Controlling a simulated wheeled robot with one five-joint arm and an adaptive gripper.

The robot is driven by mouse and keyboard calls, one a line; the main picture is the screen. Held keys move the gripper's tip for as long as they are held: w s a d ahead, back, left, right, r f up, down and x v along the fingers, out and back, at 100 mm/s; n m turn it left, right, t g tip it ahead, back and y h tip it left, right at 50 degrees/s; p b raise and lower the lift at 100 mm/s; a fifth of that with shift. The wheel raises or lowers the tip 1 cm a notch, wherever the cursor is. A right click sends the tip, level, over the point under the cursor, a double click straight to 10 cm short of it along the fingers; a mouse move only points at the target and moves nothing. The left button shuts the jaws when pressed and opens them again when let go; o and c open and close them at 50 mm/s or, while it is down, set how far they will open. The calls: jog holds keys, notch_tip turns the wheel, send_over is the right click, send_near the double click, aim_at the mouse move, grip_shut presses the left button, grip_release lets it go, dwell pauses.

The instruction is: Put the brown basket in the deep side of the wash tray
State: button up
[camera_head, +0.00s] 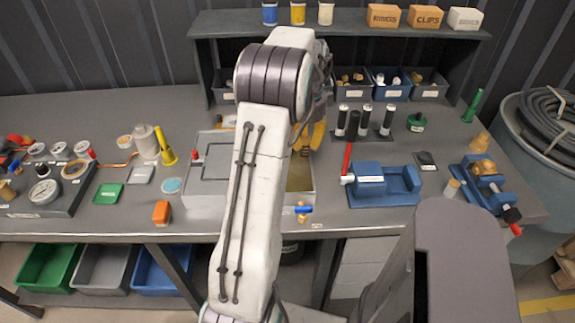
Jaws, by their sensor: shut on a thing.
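The wash tray (186,188) is a light metal tray on the bench. Its left side is shallow with a raised panel, and its right side is the deep one, with a yellowish inside (301,177). My arm crosses in front of the tray and hides its middle. My gripper (311,138) is mostly hidden behind the arm; a yellow finger part shows over the back of the deep side. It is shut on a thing. A small brown patch (304,151) beside the finger looks like the brown basket, mostly hidden. I cannot tell whether it touches the tray.
A blue vise-like fixture (385,184) stands right of the tray, with several dark cylinders (365,118) behind it. A yellow funnel-like piece (166,150) and an orange block (161,212) are at the left. A shelf with bins (340,35) stands behind.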

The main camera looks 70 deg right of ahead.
jog(key=w+a+f, duration=0.1)
jog(key=w, duration=0.1)
jog(key=w+a+f, duration=0.1)
jog(key=a+f, duration=0.1)
jog(key=shift+w, duration=0.35)
jog(key=shift+f, duration=1.95)
jog(key=shift+f, duration=0.1)
jog(key=o, duration=0.9)
notch_tip(320, 180, up, 12)
jog(key=shift+r+p, duration=0.15)
jog(key=shift+p, duration=0.2)
